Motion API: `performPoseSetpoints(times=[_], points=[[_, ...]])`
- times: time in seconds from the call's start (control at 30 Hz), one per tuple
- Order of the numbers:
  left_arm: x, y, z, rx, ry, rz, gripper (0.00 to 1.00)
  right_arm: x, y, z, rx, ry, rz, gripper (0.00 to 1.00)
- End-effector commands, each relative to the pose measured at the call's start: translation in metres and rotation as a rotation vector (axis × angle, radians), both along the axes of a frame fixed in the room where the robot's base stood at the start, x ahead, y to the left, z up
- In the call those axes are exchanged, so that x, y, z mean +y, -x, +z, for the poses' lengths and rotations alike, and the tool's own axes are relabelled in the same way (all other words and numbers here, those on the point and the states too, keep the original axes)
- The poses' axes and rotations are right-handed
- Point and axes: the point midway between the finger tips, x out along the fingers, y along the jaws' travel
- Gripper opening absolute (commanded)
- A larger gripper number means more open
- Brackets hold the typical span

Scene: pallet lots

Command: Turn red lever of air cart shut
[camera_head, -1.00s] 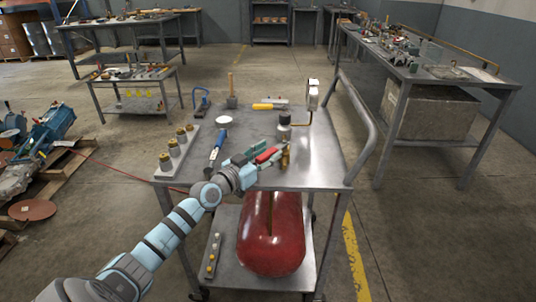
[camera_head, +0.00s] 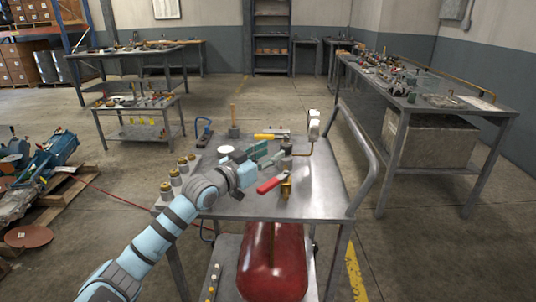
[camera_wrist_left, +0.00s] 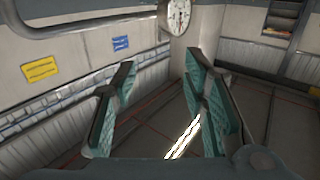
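The air cart (camera_head: 318,203) is a grey metal cart with a red tank (camera_head: 272,262) on its lower shelf. The red lever (camera_head: 270,186) sits on a brass valve (camera_head: 286,188) near the front edge of the cart top and points left, slightly toward me. My left gripper (camera_head: 266,156) is above and behind the lever, apart from it. In the left wrist view its two green-padded fingers (camera_wrist_left: 160,105) stand apart with nothing between them. The lever does not show in that view. My right gripper is not in view.
A pipe with a gauge (camera_head: 314,125) rises behind the valve. Brass fittings (camera_head: 175,178), a white round item (camera_head: 226,150) and a yellow-handled tool (camera_head: 264,136) are on the cart top. Its right front is bare. A long bench (camera_head: 408,105) stands at right.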

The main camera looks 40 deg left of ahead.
Motion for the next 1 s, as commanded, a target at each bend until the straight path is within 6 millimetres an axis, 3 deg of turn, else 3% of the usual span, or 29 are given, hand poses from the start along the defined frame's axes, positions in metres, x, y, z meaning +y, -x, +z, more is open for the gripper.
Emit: performPoseSetpoints(times=[0.03,0.13,0.23,0.3,0.4,0.5,0.57,0.77,1.0], points=[[0.0,0.0,-0.001,0.001,-0.002,0.0,0.34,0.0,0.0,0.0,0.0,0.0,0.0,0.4],[-0.009,0.004,-0.017,0.008,-0.105,0.014,0.18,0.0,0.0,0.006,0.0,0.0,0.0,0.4],[-0.034,0.021,-0.057,0.016,-0.419,0.051,0.02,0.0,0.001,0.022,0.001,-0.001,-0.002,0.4],[-0.055,0.045,-0.083,0.02,-0.721,0.085,0.0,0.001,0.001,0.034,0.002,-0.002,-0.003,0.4],[-0.08,0.086,-0.104,0.029,-1.136,0.137,0.0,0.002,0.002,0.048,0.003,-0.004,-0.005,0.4],[-0.094,0.116,-0.111,0.046,-1.433,0.173,0.0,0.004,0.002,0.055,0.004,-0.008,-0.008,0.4],[-0.098,0.125,-0.112,0.054,-1.531,0.184,0.0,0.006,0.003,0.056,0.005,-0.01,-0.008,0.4],[-0.096,0.11,-0.113,0.056,-1.577,0.191,0.0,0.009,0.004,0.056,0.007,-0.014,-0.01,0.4],[-0.087,0.059,-0.114,0.057,-1.574,0.191,0.0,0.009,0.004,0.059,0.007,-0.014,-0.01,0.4]])
